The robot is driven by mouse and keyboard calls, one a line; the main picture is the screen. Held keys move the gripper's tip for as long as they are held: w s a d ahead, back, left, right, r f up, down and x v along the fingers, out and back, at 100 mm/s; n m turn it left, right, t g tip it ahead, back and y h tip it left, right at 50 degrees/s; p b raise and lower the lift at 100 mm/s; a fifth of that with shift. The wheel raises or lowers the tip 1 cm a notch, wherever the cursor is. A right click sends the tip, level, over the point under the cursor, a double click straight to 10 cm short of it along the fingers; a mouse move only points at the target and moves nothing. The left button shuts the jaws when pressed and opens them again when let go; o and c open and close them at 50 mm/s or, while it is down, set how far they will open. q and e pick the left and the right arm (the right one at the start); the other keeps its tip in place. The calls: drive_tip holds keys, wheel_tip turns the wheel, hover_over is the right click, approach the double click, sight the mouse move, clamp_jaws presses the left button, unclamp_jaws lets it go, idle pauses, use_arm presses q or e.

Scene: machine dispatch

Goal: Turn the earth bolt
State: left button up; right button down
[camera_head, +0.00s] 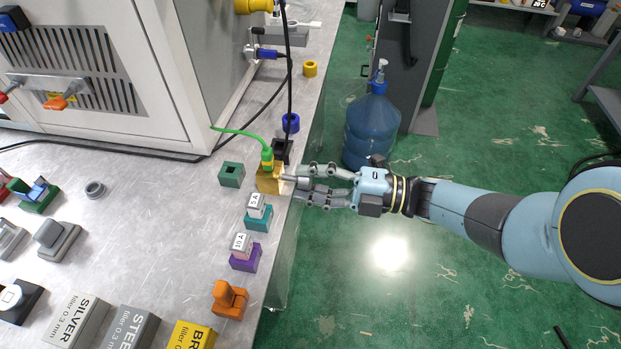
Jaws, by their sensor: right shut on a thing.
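A brass-coloured block (268,180) stands near the right edge of the metal table. My right gripper (290,184) reaches in from the right at the block's right side. Its fingers are shut on a small part at that side, which I take as the earth bolt; the fingers mostly hide it. My left gripper is not in view.
A green square socket (232,175) and a black block (282,151) stand close to the brass block. Teal (258,217) and purple (245,257) holders and an orange piece (229,299) line the table edge. A blue water bottle (371,130) stands beyond the edge.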

drive_tip(key=shift+d+f+m, duration=0.1)
drive_tip(key=shift+m, duration=3.3)
drive_tip(key=c, duration=1)
unclamp_jaws()
